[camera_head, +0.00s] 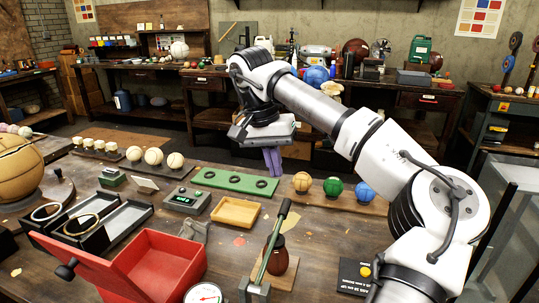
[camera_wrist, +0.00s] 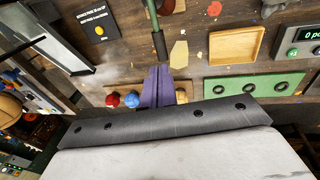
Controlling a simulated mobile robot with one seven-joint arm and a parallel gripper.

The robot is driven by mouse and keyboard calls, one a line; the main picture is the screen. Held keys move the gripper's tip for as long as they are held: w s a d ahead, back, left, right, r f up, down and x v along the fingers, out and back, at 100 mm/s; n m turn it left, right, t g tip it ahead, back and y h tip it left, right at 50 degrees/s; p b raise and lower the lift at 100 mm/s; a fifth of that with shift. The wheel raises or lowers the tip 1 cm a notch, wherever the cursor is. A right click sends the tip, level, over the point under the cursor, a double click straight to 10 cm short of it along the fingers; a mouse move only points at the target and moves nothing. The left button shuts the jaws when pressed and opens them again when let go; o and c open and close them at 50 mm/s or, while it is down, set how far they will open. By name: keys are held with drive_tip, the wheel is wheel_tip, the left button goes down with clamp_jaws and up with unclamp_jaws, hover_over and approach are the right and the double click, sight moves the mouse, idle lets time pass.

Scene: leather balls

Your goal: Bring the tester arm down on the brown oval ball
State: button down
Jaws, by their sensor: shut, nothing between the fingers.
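The brown oval ball (camera_head: 278,256) sits on a small wooden base (camera_head: 285,278) near the front middle of the table. The tester arm (camera_head: 271,240) is a green-grey lever with a dark handle at its top end. It slants up and right from a metal block (camera_head: 254,292), and it partly covers the ball. My gripper (camera_head: 273,160) has purple fingers, shut and empty, above and behind the tester, apart from it. In the wrist view my gripper (camera_wrist: 158,78) points at the table, and the tester arm (camera_wrist: 155,30) shows just beyond the fingertips. The ball (camera_wrist: 167,6) is cut off at the top edge there.
A red open box (camera_head: 160,262) and a dial gauge (camera_head: 203,293) lie left of the tester. A dark sign with a yellow button (camera_head: 364,271) lies right. Behind are a wooden tray (camera_head: 235,212), a green holed board (camera_head: 236,181) and three balls on a rack (camera_head: 340,204).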

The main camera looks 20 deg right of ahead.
sight(282, 206)
drive_tip(key=x, duration=0.8)
drive_tip(key=shift+f, duration=0.1)
drive_tip(key=x, duration=0.3)
drive_tip(key=shift+w+a, duration=0.15)
drive_tip(key=shift+w, duration=0.05)
drive_tip(key=shift+s, duration=0.1)
drive_tip(key=shift+f, duration=0.1)
drive_tip(key=shift+a, duration=0.1)
